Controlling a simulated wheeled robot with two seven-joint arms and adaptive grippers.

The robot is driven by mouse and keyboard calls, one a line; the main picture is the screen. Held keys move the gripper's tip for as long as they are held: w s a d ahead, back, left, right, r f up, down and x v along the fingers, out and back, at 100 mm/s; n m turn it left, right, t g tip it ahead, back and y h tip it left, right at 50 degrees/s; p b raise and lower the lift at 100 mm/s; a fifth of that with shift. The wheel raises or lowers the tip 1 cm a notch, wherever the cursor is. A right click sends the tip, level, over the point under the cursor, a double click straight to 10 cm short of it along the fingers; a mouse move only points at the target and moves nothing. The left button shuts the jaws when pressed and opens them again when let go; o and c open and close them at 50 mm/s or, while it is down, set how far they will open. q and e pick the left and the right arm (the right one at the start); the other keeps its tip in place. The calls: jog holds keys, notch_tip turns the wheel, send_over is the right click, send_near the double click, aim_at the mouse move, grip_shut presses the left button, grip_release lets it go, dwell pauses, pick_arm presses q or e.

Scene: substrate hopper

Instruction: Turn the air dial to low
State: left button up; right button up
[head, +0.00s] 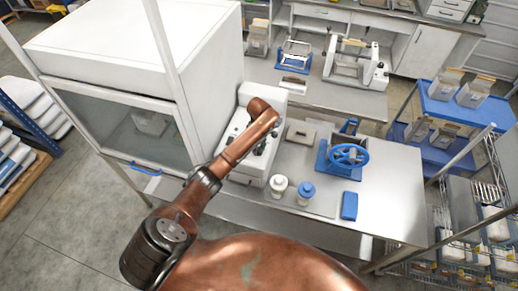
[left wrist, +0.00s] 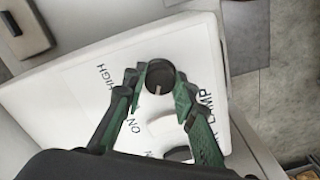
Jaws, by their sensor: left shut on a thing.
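The black round dial (left wrist: 160,74) stands on a white control panel (left wrist: 85,100) in the left wrist view. A short pale mark on it points towards the bottom of that picture. The word HIGH is printed to its left; no LOW label can be read. My left gripper (left wrist: 158,92) has its green fingers shut on the dial, one on each side. In the head view my left gripper (head: 262,145) is over the white control unit (head: 235,160), and my arm hides much of the panel and the dial.
A second dark knob (left wrist: 178,153) and the words ON and LAMP show on the panel. On the steel bench are a white jar (head: 278,185), a blue jar (head: 305,191), a blue handwheel device (head: 348,157) and a blue block (head: 349,206). A glass-fronted cabinet (head: 130,125) stands to the left.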

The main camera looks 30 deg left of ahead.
aim_at(259, 149)
pick_arm(q)
jog(key=shift+w+a+r, duration=0.1)
jog(key=shift+a, duration=0.05)
jog(key=o, duration=1.2)
jog(key=shift+c, duration=0.2)
notch_tip(259, 149, up, 12)
